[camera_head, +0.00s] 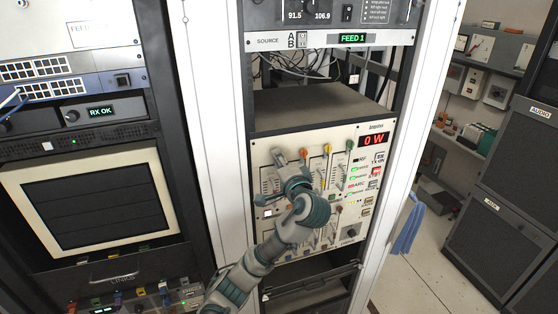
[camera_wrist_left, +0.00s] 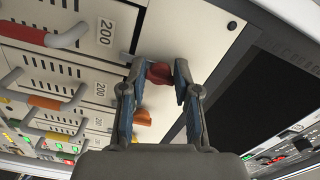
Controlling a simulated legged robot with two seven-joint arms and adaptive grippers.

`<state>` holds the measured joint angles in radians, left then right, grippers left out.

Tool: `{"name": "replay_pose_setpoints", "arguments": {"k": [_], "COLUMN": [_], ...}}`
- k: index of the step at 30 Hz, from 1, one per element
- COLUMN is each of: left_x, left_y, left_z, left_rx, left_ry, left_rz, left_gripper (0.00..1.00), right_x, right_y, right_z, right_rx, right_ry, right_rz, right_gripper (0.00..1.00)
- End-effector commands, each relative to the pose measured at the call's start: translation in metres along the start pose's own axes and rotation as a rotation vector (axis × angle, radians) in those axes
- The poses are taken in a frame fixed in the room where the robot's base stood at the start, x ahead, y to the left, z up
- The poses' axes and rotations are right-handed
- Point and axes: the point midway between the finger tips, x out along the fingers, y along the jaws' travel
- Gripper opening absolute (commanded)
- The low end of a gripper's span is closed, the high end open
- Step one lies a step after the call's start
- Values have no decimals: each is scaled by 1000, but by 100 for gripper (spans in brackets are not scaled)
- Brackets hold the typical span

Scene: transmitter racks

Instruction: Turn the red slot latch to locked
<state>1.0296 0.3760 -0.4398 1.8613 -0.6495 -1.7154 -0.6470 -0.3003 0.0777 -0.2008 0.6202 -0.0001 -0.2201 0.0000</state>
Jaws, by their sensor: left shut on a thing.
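The red slot latch (camera_wrist_left: 160,73) is a small red knob on the cream panel in the left wrist view. My left gripper (camera_wrist_left: 160,77) is shut on it, with one fingertip on each side. An orange latch (camera_wrist_left: 142,117) sits just below it in that view, between the fingers but nearer the palm. In the head view my left gripper (camera_head: 284,166) reaches the left part of the cream amplifier panel (camera_head: 343,146) and hides the red latch there. My right gripper is not in view.
Several coloured pull handles stick out of the panel, including a red handle (camera_wrist_left: 67,36) and an orange handle (camera_wrist_left: 45,103). A red "0 W" display (camera_head: 373,139) is at the panel's upper right. White rack posts (camera_head: 207,120) flank the bay.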

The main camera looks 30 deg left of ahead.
Motion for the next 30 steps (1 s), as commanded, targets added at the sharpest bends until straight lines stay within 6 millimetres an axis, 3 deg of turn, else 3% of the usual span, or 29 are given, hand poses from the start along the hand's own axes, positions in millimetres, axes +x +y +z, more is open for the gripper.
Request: {"name": "replay_pose_setpoints", "arguments": {"k": [19,20,22,30], "left_x": [-1,-1,-1,-1], "left_y": [3,3,3,1], "left_z": [-2,-2,-2,0], "left_rx": [58,58,58,54], "left_ry": [3,3,3,2], "left_rz": [4,4,4,2], "left_gripper": [0,33,51,51], "right_x": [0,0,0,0], "right_y": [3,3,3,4], "right_z": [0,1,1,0], "right_rx": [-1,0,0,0], "right_ry": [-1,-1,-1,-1], "right_rz": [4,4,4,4], "right_gripper": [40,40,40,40]}}
